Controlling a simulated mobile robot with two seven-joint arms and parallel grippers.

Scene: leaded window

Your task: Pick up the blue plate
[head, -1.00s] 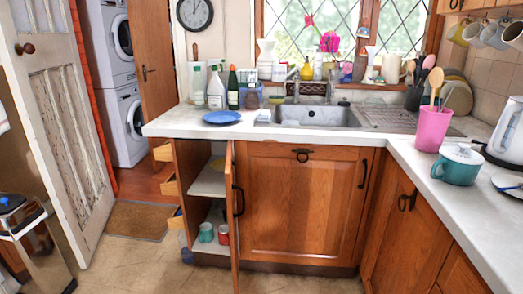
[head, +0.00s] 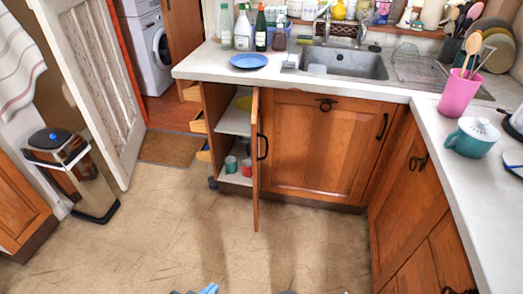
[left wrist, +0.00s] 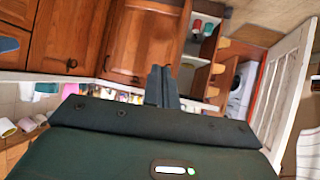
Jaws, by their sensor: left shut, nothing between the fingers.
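The blue plate (head: 249,61) lies flat on the white worktop (head: 205,69), left of the sink and near the front edge. Nothing covers it in the head view. Only a small light-blue and grey tip of my left gripper (head: 209,289) shows at the bottom edge of the head view, far from the plate. In the left wrist view, the fingers of my left gripper (left wrist: 162,85) are together with nothing between them. That view shows the cupboards upside down, and I cannot make out the plate there.
A cupboard door (head: 256,160) stands open below the plate, with cups (head: 231,164) inside. Drawers (head: 198,122) stick out at its left. Bottles (head: 243,28) stand behind the plate. The sink (head: 345,63) is to its right. The floor (head: 170,215) ahead is clear.

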